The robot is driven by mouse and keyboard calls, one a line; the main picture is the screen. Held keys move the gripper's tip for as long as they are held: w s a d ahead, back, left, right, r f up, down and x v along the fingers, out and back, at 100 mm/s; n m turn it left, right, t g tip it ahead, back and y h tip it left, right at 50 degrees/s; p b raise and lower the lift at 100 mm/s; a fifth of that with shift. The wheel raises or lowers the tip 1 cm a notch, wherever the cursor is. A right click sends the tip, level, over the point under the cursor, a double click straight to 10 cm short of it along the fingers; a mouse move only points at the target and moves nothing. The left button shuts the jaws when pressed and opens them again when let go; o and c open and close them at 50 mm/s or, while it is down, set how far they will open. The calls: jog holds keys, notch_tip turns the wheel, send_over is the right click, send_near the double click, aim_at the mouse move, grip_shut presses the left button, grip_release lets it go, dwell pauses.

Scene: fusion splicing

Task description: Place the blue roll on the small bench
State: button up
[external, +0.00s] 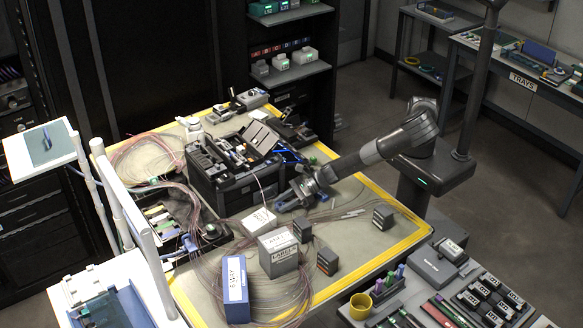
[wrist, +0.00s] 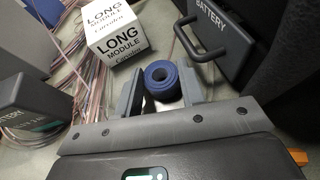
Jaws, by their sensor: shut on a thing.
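The blue roll (wrist: 160,78) is a small dark-blue ring with a round hole, seen in the wrist view between my two grey fingers. My gripper (wrist: 163,90) is shut on it. In the external view my gripper (external: 287,203) is low over the middle of the yellow-edged table, in front of the black toolbox.
A white "LONG MODULE" box (wrist: 117,33) is just beyond my left finger. A dark "BATTERY" case (wrist: 225,38) with a handle is close on the right.

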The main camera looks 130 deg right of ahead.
jog(key=shift+r, duration=0.15)
jog(key=shift+a+r, duration=0.15)
jog(key=shift+a, duration=0.05)
notch_tip(320, 180, up, 11)
jog(key=a, duration=1.9)
jog(key=n+y, duration=0.2)
send_over(315, 208)
jog(key=f, duration=0.6)
jog(key=shift+w+f, duration=0.2)
jog(key=shift+f, duration=0.2)
jog(key=shift+s+f+y, duration=0.25)
jog(key=shift+f+y, duration=0.15)
jog(key=shift+f, duration=0.05)
